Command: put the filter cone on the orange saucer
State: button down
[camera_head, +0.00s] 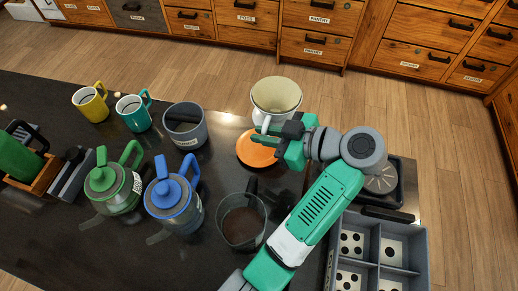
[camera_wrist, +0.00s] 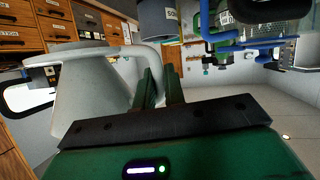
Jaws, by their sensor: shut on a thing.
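The filter cone (camera_head: 276,92) is a cream cone with a wide open top and a side handle. It is roughly upright, at the far side of the orange saucer (camera_head: 258,152). My gripper (camera_head: 263,132) is shut on the cone's handle. In the wrist view the cone (camera_wrist: 80,85) fills the left side, and its handle (camera_wrist: 130,55) runs to my gripper's fingers (camera_wrist: 160,88). The saucer lies flat on the dark counter, with its far edge partly hidden by the cone and gripper. I cannot tell the exact height of the cone above the counter.
A grey canister (camera_head: 186,130) stands left of the saucer. A jug with brown contents (camera_head: 242,224) stands nearer, beside my arm. Blue (camera_head: 175,203) and green (camera_head: 113,188) kettles, yellow (camera_head: 91,104) and teal (camera_head: 134,114) mugs stand left. A divided tray (camera_head: 419,262) is at right.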

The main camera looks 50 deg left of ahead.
notch_tip(320, 180, down, 10)
jog(key=shift+p, duration=0.65)
jog(key=c, duration=1.5)
grip_release()
jog(key=shift+d, duration=0.1)
jog(key=b+v, duration=0.1)
jog(key=v, duration=0.6)
jog(key=shift+w+d+r, duration=0.1)
jog(key=shift+d, duration=0.1)
